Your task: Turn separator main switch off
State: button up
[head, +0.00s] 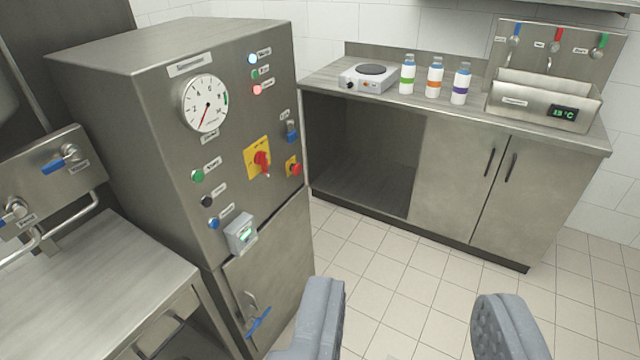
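The separator cabinet (150,85) is a tall steel box at the left. On its front panel is the main switch (261,161), a red rotary handle on a yellow plate. The handle looks roughly upright, tipped slightly; its label is too small to read. A smaller red knob on yellow (294,167) sits to its right. My gripper (408,330) is open and empty at the bottom of the view, with two grey fingers well apart. It is below and to the right of the switch and touches nothing.
A round gauge (204,104), lamps and push buttons (198,175) share the panel. A small grey box (240,235) juts out below. At the back, a counter (450,122) holds a hot plate (368,77), three bottles (434,76) and a basin (540,100). The tiled floor (390,270) between is clear.

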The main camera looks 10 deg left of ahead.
aim_at(261, 157)
jog(key=z, duration=0.6)
jog(key=i, duration=1.25)
jog(key=u, duration=0.75)
jog(key=i, duration=0.6)
jog(key=u, duration=0.4)
